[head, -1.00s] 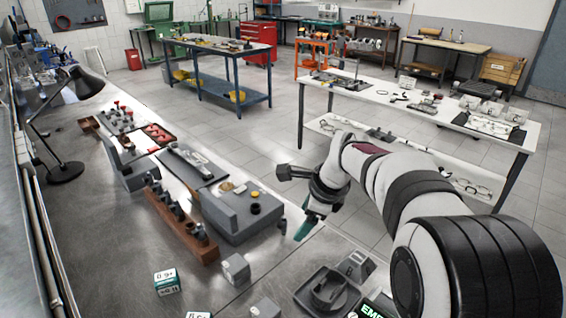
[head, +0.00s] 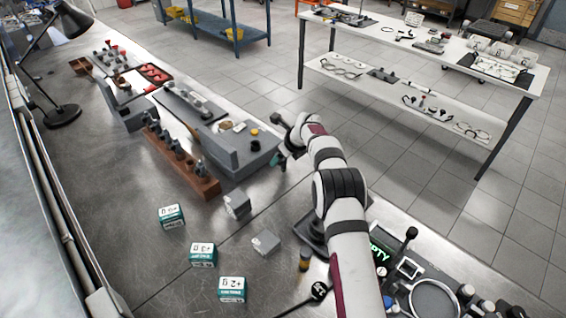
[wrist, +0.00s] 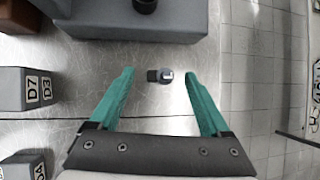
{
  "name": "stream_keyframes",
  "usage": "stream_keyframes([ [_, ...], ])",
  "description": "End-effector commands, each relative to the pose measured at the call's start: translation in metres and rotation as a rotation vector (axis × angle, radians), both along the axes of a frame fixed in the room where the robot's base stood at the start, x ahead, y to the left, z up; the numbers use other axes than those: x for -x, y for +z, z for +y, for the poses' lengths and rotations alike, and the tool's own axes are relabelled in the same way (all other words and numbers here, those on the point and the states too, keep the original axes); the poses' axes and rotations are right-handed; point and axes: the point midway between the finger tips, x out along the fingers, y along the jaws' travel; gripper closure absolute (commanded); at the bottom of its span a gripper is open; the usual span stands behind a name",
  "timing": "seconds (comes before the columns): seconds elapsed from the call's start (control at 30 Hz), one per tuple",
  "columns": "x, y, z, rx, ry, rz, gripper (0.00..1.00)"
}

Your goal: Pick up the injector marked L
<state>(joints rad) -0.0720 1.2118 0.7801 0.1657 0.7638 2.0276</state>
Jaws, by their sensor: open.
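My gripper (wrist: 160,75) has two green fingers, spread wide, in the wrist view. A small part with a dark end and a bright round end (wrist: 166,76) appears between the fingertips, apart from both. I cannot read a mark on it or tell if it is an injector. In the head view my gripper (head: 281,158) is by the right end of the grey block fixture. Several dark upright parts (head: 176,146) stand in a brown wooden rack (head: 207,187); no letter L is legible on them.
The grey fixture (head: 238,158) borders the gripper; its wall also shows in the wrist view (wrist: 110,25). Grey blocks (head: 236,206) and teal-white boxes (head: 203,254) sit on the metal bench. A white table (head: 440,70) stands across the floor.

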Motion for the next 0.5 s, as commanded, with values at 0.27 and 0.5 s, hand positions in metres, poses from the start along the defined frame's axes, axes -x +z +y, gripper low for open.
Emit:
stream_keyframes([
  [0.27, -0.0039, -0.0066, 0.0020, 0.001, 0.000, -0.001, 0.19],
  [0.5, -0.0037, -0.0064, 0.0018, 0.000, 0.001, 0.000, 0.60],
])
